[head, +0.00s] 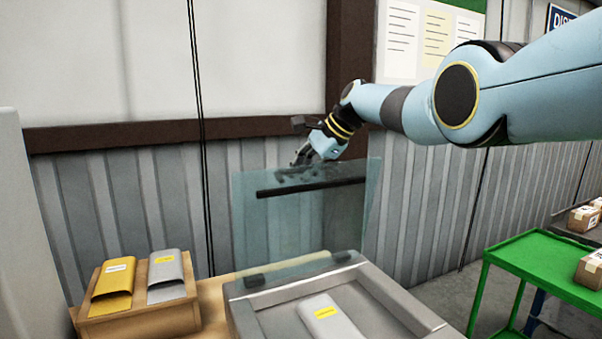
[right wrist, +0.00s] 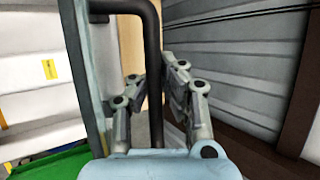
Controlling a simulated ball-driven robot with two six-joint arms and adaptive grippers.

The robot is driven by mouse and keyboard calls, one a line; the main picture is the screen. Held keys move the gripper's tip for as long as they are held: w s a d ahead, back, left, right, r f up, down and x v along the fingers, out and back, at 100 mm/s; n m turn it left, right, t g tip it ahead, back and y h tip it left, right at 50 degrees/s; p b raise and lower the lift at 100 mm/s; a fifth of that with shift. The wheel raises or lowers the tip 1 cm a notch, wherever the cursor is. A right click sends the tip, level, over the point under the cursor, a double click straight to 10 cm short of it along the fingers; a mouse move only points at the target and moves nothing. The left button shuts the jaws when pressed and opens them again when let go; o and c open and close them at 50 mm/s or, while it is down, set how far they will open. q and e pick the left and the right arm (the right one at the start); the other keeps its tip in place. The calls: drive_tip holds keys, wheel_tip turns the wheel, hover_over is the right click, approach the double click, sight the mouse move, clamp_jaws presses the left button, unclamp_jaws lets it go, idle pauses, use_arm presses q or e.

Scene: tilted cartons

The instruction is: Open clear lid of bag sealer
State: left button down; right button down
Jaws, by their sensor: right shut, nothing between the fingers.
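The bag sealer (head: 398,296) is a grey box in the lower middle of the head view. Its clear lid (head: 305,225) stands raised, nearly upright, at the back edge of the sealer. A black handle bar (head: 310,187) runs across the upper part of the lid. My right gripper (head: 300,160) is at the lid's top edge, its tips partly behind the tinted panel. My left gripper is not in view.
A grey pouch (head: 328,315) with a yellow label lies in the sealer. A wooden rack (head: 150,318) with a gold and a silver pouch stands left. A green cart (head: 548,262) with cartons is right. A corrugated wall (head: 110,215) is close behind.

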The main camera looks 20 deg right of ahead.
drive_tip(key=shift+w+r, duration=0.3)
drive_tip(key=shift+r, duration=0.35)
drive_tip(key=c, duration=2.1)
unclamp_jaws()
drive_tip(key=o, duration=0.7)
drive_tip(key=shift+d, duration=0.15)
drive_tip(key=shift+o, duration=0.3)
drive_tip(key=shift+s, duration=0.3)
drive_tip(key=shift+f, duration=0.15)
drive_tip(key=v, duration=1.1)
drive_tip(key=shift+s, duration=0.15)
drive_tip(key=shift+s+d+r, duration=0.1)
drive_tip(key=shift+d+r, duration=0.05)
drive_tip(key=shift+r, duration=0.2)
